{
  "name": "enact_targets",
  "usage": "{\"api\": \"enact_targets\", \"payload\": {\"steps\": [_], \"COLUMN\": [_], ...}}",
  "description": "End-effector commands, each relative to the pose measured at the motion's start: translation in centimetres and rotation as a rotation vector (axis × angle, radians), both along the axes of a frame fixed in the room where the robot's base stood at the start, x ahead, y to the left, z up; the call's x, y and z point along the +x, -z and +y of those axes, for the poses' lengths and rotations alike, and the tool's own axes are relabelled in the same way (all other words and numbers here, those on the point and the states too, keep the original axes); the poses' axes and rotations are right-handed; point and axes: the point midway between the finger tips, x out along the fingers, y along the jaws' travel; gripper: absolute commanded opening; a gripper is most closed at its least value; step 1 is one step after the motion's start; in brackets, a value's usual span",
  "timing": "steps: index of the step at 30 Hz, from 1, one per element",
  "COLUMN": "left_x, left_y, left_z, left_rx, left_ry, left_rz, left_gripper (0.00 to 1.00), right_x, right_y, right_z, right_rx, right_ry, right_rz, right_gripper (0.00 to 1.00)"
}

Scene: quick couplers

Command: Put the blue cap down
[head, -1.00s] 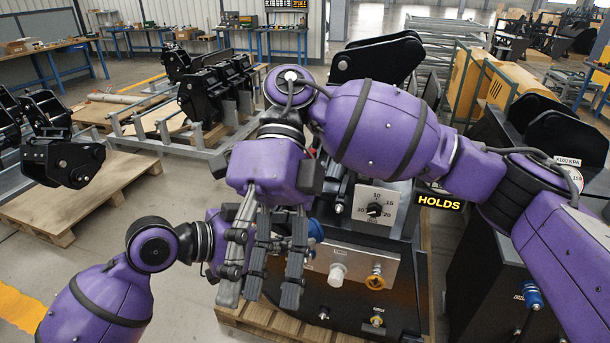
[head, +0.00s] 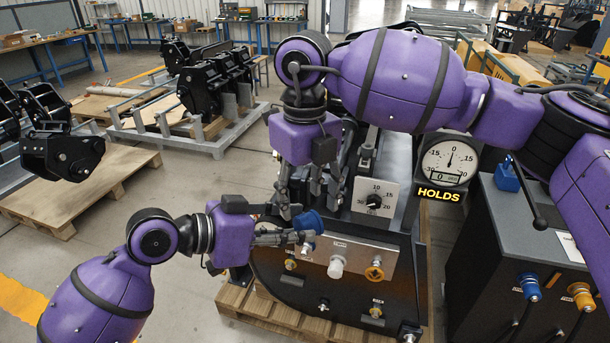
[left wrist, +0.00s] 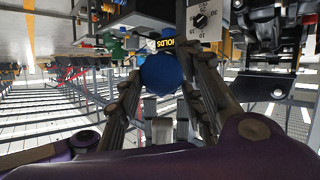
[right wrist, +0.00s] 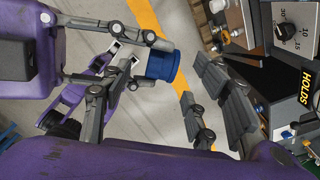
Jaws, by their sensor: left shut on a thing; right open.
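The blue cap (head: 309,222) is in my left gripper (head: 290,238), in front of the machine's upper left panel edge. In the left wrist view the cap (left wrist: 161,73) sits between the left fingertips, which are shut on it. My right gripper (head: 310,193) is open just above the cap and points down. In the right wrist view the cap (right wrist: 163,66) shows between the spread right fingers, with the left gripper reaching to it. I cannot tell whether the right fingers touch the cap.
The metal panel (head: 345,250) carries a white knob (head: 336,267) and brass couplers, below a dial box (head: 375,207). A round gauge (head: 448,161) stands over a "HOLDS" sign (head: 438,194). A dark cabinet (head: 480,245) at the right has blue and gold couplers. A wooden pallet (head: 265,304) lies below.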

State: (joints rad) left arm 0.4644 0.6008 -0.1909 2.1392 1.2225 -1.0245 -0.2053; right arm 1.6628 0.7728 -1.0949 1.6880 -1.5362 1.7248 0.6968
Motion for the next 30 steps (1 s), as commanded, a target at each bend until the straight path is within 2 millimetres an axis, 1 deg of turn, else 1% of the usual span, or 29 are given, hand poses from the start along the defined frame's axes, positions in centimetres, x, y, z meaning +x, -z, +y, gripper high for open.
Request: {"api": "enact_targets", "payload": {"steps": [1, 3, 6, 9, 15, 22, 23, 30], "left_x": [0.0, 0.0, 0.0, 0.0, 0.0, 0.0, 0.0, 0.0], "left_y": [0.0, 0.0, 0.0, -0.1, -0.1, -0.1, -0.1, -0.1], "left_z": [0.0, 0.0, 0.0, 0.0, 0.0, 0.0, 0.0, 0.0], "left_rx": [0.0, -0.001, -0.001, 0.0, 0.0, 0.0, 0.0, 0.0], "left_ry": [0.0, 0.0, 0.0, 0.0, 0.0, 0.0, 0.0, 0.0], "left_rz": [0.0, -0.001, -0.001, -0.001, -0.001, -0.001, -0.001, -0.001], "left_gripper": [0.04, 0.04, 0.04, 0.04, 0.04, 0.04, 0.04, 0.04], "right_x": [0.0, -0.1, 0.0, 0.0, 0.0, 0.0, 0.0, 0.0], "right_y": [1.0, 2.2, 3.7, 4.7, 5.7, 5.7, 5.7, 5.7], "right_z": [0.0, 0.0, 0.0, 0.0, 0.0, 0.0, 0.0, 0.1], "right_rx": [0.0, 0.0, 0.0, 0.002, 0.001, 0.001, 0.001, 0.002], "right_ry": [0.0, 0.0, 0.0, 0.0, 0.0, 0.0, 0.0, -0.001], "right_rz": [0.002, 0.002, 0.002, 0.0, 0.001, 0.0, 0.0, 0.0], "right_gripper": [0.55, 0.55, 0.55, 0.55, 0.55, 0.55, 0.52, 0.21]}}
